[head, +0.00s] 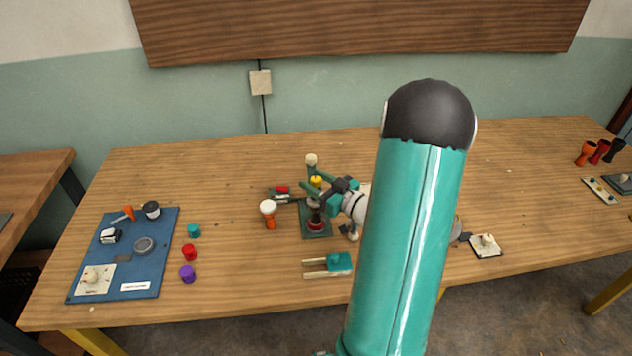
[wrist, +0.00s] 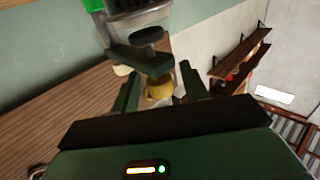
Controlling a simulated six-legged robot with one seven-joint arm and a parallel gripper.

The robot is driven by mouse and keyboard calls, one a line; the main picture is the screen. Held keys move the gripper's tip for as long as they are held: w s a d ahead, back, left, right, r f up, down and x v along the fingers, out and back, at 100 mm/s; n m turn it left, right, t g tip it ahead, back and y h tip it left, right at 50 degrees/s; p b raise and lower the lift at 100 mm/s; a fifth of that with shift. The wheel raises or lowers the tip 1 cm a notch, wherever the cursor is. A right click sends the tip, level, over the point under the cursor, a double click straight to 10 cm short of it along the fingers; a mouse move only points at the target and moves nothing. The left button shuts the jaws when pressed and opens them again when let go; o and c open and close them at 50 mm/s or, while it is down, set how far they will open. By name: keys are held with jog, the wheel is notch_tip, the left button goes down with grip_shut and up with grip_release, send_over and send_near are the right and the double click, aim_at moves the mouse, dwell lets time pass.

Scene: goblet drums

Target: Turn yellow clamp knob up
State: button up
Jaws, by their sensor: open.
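The yellow clamp knob (head: 316,181) sits high on a dark clamp stand (head: 316,232) in the middle of the table. In the wrist view the yellow knob (wrist: 158,89) shows between the two dark green fingers, under a dark clamp arm with a round black cap (wrist: 147,35). My gripper (wrist: 158,80) is open, with a finger on each side of the knob and visible gaps. In the head view my gripper (head: 313,187) is at the knob from the right. Whether a finger touches the knob cannot be told.
An orange and white goblet drum (head: 269,213) stands just left of the clamp stand. A teal-topped fork-like piece (head: 340,262) lies in front. A blue board (head: 125,255) with parts and several coloured cups are at the left.

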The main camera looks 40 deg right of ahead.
jog(key=shift+c, duration=0.3)
jog(key=c, duration=0.9)
jog(key=shift+n+y, duration=0.5)
jog(key=shift+y, duration=0.3)
jog(key=o, duration=1)
jog(key=shift+c, duration=0.2)
jog(key=shift+s, duration=0.1)
jog(key=v, duration=1.3)
jog(key=shift+s, duration=0.3)
jog(key=shift+r, duration=0.1)
